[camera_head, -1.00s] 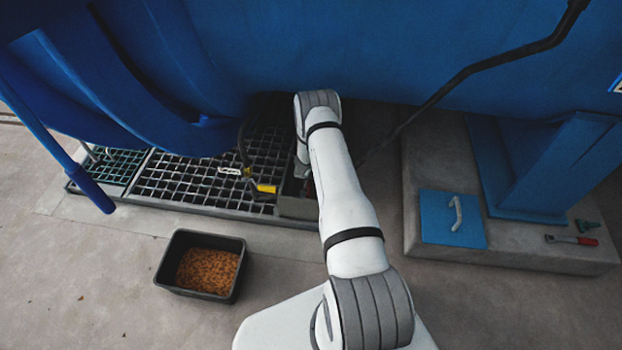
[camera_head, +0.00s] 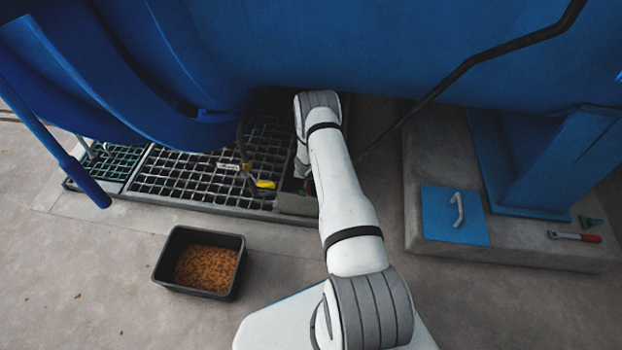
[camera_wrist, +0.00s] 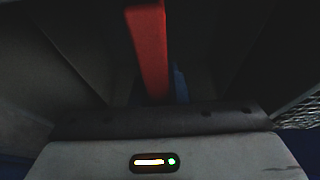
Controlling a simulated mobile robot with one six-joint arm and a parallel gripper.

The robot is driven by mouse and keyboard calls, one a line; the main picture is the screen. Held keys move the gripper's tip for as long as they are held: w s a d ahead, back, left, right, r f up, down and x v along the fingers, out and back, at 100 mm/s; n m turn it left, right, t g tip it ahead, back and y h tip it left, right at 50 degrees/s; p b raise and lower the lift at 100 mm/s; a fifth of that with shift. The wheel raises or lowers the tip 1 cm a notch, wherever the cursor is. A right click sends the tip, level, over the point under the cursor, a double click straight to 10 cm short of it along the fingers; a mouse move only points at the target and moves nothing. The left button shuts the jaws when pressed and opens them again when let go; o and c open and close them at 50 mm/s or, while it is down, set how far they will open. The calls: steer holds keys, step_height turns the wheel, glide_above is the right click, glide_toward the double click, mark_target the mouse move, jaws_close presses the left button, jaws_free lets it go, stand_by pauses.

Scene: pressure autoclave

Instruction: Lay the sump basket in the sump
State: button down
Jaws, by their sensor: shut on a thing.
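My gripper (camera_wrist: 157,100) is low in the dark wrist view, its grey body along the bottom edge. It is shut on a red bar (camera_wrist: 148,45), which runs up from between the jaws. I cannot tell whether the bar belongs to the sump basket; no whole basket shows. Wire mesh (camera_wrist: 300,98) shows at the right edge of the wrist view. In the head view my arm reaches under the blue vessel to the right end of the floor grating, and hides the gripper. A grey box-like edge there (camera_head: 294,205) may be the sump; its inside is hidden.
The blue vessel (camera_head: 330,50) hangs low overhead. The grating (camera_head: 190,180) lies left of my arm, with a yellow-ended piece (camera_head: 265,184) on it. A black tray (camera_head: 172,262) of brown granules stands in front. A blue lid (camera_head: 440,232) and red-handled tool (camera_head: 575,237) lie on the concrete plinth.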

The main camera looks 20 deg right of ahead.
steer(key=shift+f+b, duration=0.4)
steer(key=shift+f, duration=0.15)
steer(key=c, duration=1.3)
jaws_free()
steer(key=shift+p+v, duration=1.45)
steer(key=shift+v, duration=2.45)
